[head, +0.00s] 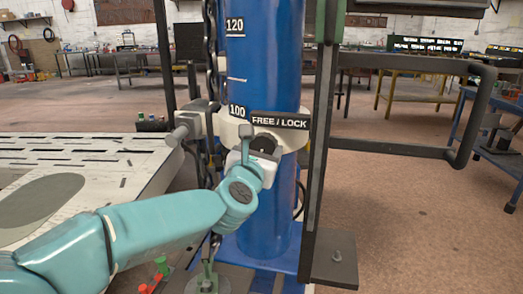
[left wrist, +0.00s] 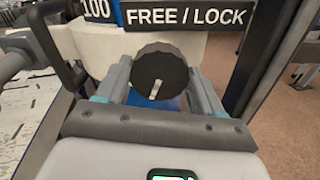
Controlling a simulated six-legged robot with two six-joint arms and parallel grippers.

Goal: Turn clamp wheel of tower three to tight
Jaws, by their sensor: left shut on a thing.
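A blue tower column (head: 262,60) with height marks 100 and 120 stands in the middle of the head view. A pale collar (head: 228,130) wraps it and carries a FREE / LOCK sign (head: 280,121). A black clamp wheel (left wrist: 161,73) with a white pointer line sits below the sign (left wrist: 188,17). The line is close to upright, leaning slightly. My left gripper (left wrist: 160,85) is shut on the wheel, one finger on each side. In the head view the wheel (head: 265,142) is partly hidden by my left gripper (head: 262,155). My right gripper is not in view.
A slotted bench top (head: 90,150) lies to the left of the tower. A dark upright post (head: 319,150) and a bent frame bar (head: 420,150) stand close on the right. A chain (head: 211,50) hangs left of the column. Open floor (head: 420,230) lies to the right.

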